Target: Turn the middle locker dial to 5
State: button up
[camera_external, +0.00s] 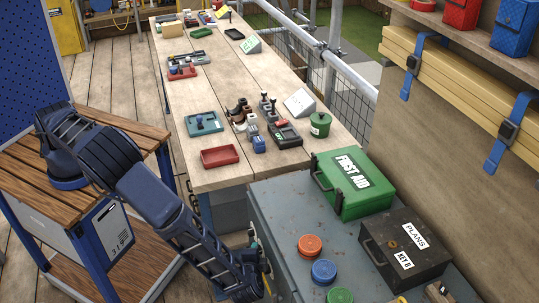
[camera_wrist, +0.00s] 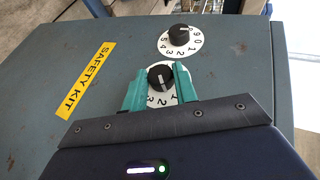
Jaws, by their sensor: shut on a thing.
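In the wrist view, my gripper's teal fingers stand on either side of a black dial knob (camera_wrist: 160,76) on the grey locker's face (camera_wrist: 110,75), shut on it. Any further dial is hidden by my gripper. In the external view, my gripper (camera_external: 256,258) is at the left side of the grey locker (camera_external: 285,205); the dials are hidden there.
A yellow SAFETY KIT label (camera_wrist: 86,79) is on the locker face. On the locker top are a green first aid box (camera_external: 350,183), a dark kit box (camera_external: 405,248) and several coloured lids (camera_external: 310,246). A workbench (camera_external: 215,90) with trays lies behind.

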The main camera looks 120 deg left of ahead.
jog(key=o, duration=1)
jog(key=shift+c, duration=0.2)
jog(key=v, duration=1.1)
jog(key=shift+a+f, duration=0.1)
